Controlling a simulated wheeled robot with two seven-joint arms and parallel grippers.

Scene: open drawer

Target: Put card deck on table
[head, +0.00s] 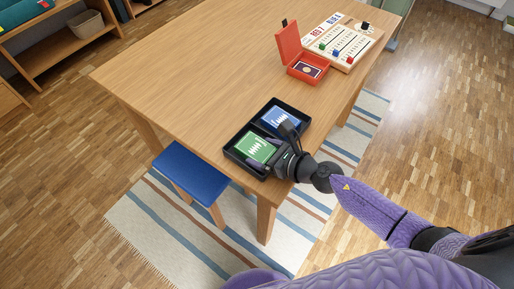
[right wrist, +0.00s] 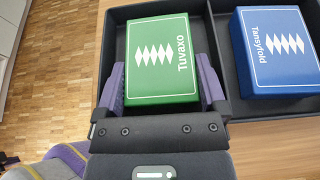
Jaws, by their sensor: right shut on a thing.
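A green card box (head: 257,149) labelled "Tuvaxo" lies in the left compartment of a black tray (head: 241,158) on the table (head: 200,78). A blue card box (head: 276,117) labelled "Tansyfold" lies in the other compartment. My right gripper (right wrist: 163,82) reaches into the tray from its near side. Its two purple-padded fingers are shut on opposite sides of the green box (right wrist: 163,55). In the right wrist view the blue box (right wrist: 274,50) stands apart from the fingers. My left gripper is not in view.
An open red box (head: 305,68) with a dark card-like item inside stands near the table's right edge. Beyond it is a scoring board (head: 345,47) with coloured pieces. The table's left and middle are bare. A blue stool (head: 190,170) stands below the near edge.

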